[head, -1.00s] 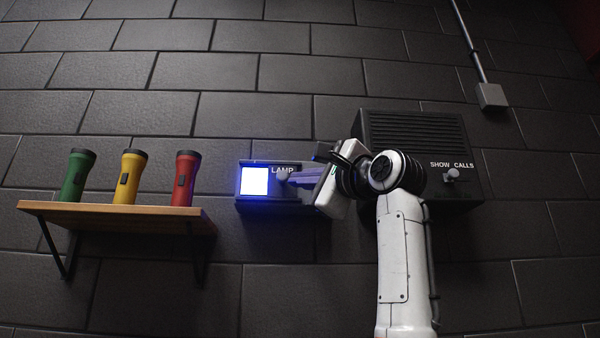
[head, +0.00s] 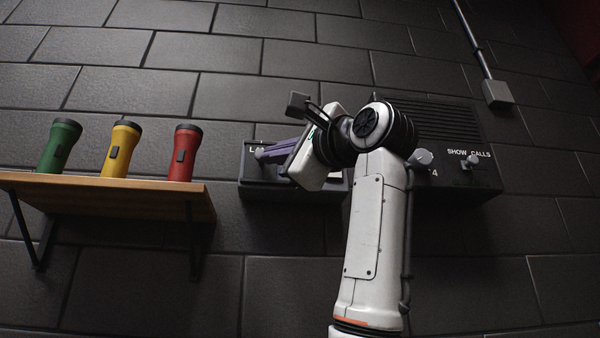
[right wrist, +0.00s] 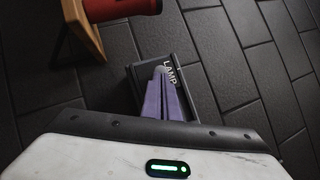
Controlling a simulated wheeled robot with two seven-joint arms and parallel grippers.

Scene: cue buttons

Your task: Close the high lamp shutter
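The lamp box (head: 256,174) is a dark case on the brick wall, marked LAMP; it also shows in the right wrist view (right wrist: 194,90). Its grey shutter knob (head: 260,152) stands at the left part of the box, and no lit window shows. My right gripper (head: 274,153) reaches in from the right, in front of the box. Its purple fingers (right wrist: 160,88) lie close together, shut, with their tips at the knob, seemingly against its side. My gripper's white body hides part of the box and label. My left gripper is out of view.
A wooden shelf (head: 120,192) at left holds a green (head: 59,145), a yellow (head: 120,148) and a red torch (head: 184,153). Right of my arm is a louvred box (head: 450,125) marked SHOW CALLS, with two grey knobs (head: 422,157) (head: 472,162). Below is bare wall.

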